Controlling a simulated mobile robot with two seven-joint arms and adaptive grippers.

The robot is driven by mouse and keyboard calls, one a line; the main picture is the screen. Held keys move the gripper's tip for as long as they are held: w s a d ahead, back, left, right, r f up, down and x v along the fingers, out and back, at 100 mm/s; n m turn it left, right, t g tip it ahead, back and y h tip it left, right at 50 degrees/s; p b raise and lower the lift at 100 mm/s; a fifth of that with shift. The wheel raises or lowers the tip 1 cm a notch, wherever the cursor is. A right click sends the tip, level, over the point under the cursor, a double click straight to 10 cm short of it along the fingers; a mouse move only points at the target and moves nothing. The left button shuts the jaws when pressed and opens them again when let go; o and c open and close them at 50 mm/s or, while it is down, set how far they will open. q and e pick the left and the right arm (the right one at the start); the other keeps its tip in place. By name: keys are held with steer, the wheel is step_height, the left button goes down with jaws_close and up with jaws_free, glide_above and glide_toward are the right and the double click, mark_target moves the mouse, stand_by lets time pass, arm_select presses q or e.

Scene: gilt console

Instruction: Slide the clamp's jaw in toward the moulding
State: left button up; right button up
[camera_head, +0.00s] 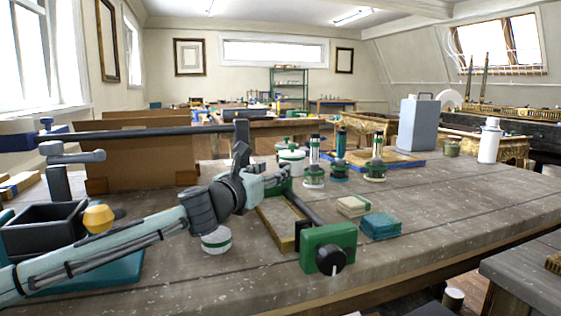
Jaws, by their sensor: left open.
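A bar clamp lies on the workbench in the middle of the view. Its green end block (318,240) with a black knob faces me, and a dark bar (303,207) runs back from it. A green jaw (286,187) is at the bar's far end, partly hidden by my left gripper (277,179). The gripper is open, with its fingers at that jaw; I cannot tell whether they touch it. The moulding (268,226), a piece with a gilt edge, lies flat beside the bar, on its left. My right gripper is not in view.
A white tin (216,240) stands under my left arm. Green-and-white bottles (314,165) stand behind the gripper. A larger dark bar clamp (140,135) stands at left.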

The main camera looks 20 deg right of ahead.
mark_target(282, 164)
arm_select(q)
steer(key=shift+x, duration=3.55)
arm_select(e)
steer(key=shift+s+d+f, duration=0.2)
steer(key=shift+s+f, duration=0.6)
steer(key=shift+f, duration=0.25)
arm_select(q)
steer(key=shift+c, duration=0.3)
steer(key=shift+s, duration=0.1)
jaws_close()
